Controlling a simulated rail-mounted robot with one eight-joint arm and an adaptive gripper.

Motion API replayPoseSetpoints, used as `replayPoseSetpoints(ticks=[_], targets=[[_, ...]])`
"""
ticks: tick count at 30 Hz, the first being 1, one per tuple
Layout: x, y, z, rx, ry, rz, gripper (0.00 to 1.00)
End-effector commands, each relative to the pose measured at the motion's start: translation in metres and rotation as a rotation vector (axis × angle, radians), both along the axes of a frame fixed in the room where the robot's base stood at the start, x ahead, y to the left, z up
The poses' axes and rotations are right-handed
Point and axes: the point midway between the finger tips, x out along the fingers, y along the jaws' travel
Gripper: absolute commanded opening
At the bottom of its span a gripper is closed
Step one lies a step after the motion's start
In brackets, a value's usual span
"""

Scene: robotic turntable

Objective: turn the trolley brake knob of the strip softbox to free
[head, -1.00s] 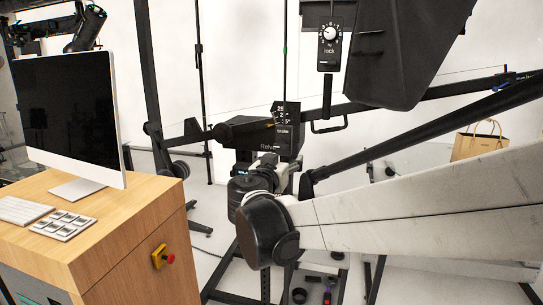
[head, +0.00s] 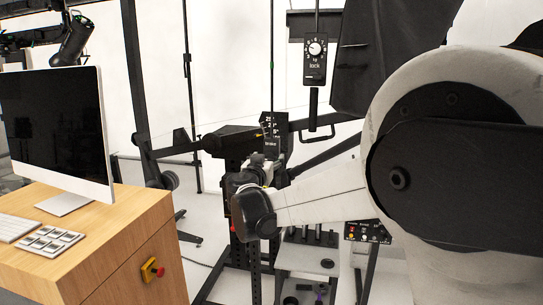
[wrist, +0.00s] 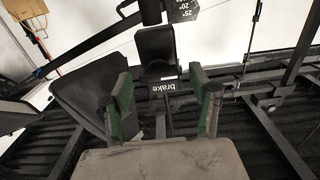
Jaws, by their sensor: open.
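In the wrist view my gripper (wrist: 161,82) is open and empty, its green-sided fingers apart. Beyond and between them is a black block (wrist: 156,45) with a small plate labelled "brake" (wrist: 166,87) below it, the lettering upside down. I cannot make out the brake knob's setting. In the head view the brake housing (head: 270,143) stands behind my wrist, its lower part hidden. The softbox is probably the large black panel (head: 362,65) at upper right. My fingers are not clearly visible in the head view.
A separate "lock" dial (head: 315,47) hangs above the brake housing, with a black handle (head: 313,134) below. Rails and posts surround the arm.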

Motion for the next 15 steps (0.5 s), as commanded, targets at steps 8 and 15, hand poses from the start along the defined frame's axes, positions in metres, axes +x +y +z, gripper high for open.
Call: replayPoseSetpoints(ticks=[8, 15], targets=[[0.0145, -0.0029, 0.0000, 0.000, 0.000, 0.000, 0.57], [0.0145, -0.0029, -0.0002, 0.000, 0.000, 0.000, 0.55]])
